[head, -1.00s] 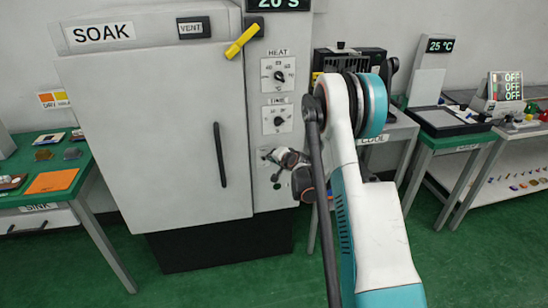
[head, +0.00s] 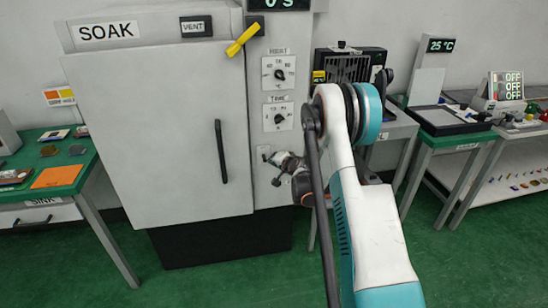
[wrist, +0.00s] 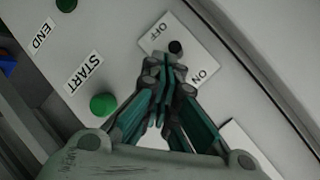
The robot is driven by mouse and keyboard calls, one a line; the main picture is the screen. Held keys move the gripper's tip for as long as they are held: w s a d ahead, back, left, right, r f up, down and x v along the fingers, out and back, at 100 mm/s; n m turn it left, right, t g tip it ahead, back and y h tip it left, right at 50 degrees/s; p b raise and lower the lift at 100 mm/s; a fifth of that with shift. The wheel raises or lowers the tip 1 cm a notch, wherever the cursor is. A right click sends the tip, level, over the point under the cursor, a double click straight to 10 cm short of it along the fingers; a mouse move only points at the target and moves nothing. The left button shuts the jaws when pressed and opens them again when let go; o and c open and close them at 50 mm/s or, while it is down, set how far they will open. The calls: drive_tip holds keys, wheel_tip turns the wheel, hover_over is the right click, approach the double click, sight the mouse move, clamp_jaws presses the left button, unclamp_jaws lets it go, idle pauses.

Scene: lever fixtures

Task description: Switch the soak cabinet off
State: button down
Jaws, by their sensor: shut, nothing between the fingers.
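The soak cabinet (head: 155,130) is a tall pale grey box with a closed door and a SOAK label. Its switch plate (wrist: 150,42) carries OFF and ON labels in the wrist view. A dark round switch tip (wrist: 175,47) stands between the labels, nearer OFF. My gripper (wrist: 170,72) is shut and empty, its fingertips over the plate just below the switch tip; I cannot tell if they touch. In the head view my gripper (head: 270,158) is at the cabinet's right panel, below the TIME dial (head: 279,118), and the switch is hard to make out.
A green START button (wrist: 102,104) and an END label (wrist: 42,36) lie left of the plate. The HEAT dial (head: 279,72), yellow vent handle (head: 243,38) and display (head: 280,5) are above. Tables flank the cabinet on both sides.

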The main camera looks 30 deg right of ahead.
drive_tip(key=shift+s+f, duration=0.1)
drive_tip(key=shift+f, duration=0.25)
drive_tip(key=shift+r, duration=0.15)
drive_tip(key=shift+r+p, duration=0.3)
drive_tip(key=shift+r, duration=0.4)
drive_tip(key=shift+f, duration=0.1)
